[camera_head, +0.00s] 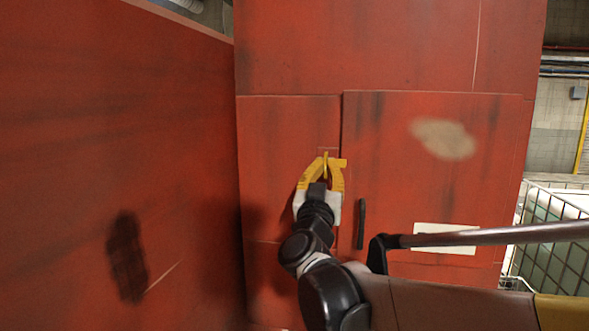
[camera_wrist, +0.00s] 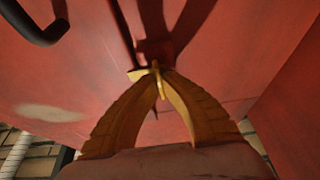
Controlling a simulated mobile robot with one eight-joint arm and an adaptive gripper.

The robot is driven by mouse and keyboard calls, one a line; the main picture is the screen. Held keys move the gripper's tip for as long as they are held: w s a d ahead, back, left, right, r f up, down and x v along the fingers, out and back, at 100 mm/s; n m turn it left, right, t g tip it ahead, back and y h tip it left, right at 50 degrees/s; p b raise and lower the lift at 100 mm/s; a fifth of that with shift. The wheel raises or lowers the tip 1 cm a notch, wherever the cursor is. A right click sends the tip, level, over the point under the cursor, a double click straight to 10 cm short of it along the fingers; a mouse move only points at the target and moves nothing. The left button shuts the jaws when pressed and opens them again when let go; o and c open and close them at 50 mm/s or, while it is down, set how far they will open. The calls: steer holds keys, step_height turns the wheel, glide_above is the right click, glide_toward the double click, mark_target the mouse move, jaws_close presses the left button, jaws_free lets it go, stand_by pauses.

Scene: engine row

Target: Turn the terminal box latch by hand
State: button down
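The terminal box latch is a small yellow handle (camera_head: 325,158) on the red panel, by the seam between a narrow left panel and a wider right door. In the wrist view the yellow latch (camera_wrist: 155,74) stands between my fingertips. My gripper (camera_head: 324,168) has two yellow fingers curved inward, and it also shows in the wrist view (camera_wrist: 157,78). The fingertips close together around the latch, one on each side, and appear to touch it. The latch's base is partly hidden by the fingers and lies in shadow.
A black vertical handle (camera_head: 361,224) is on the red door (camera_head: 440,200), right of and below the latch; it also shows in the wrist view (camera_wrist: 42,30). A large red wall (camera_head: 100,120) stands close on the left. A wire mesh fence (camera_head: 556,240) is at right.

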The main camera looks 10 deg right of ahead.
stand_by(0.5)
steer(key=c, duration=1.6)
jaws_free()
steer(key=shift+s+a+r, duration=0.1)
steer(key=shift+s, duration=0.1)
steer(key=v, duration=1.2)
steer(key=shift+w, duration=0.1)
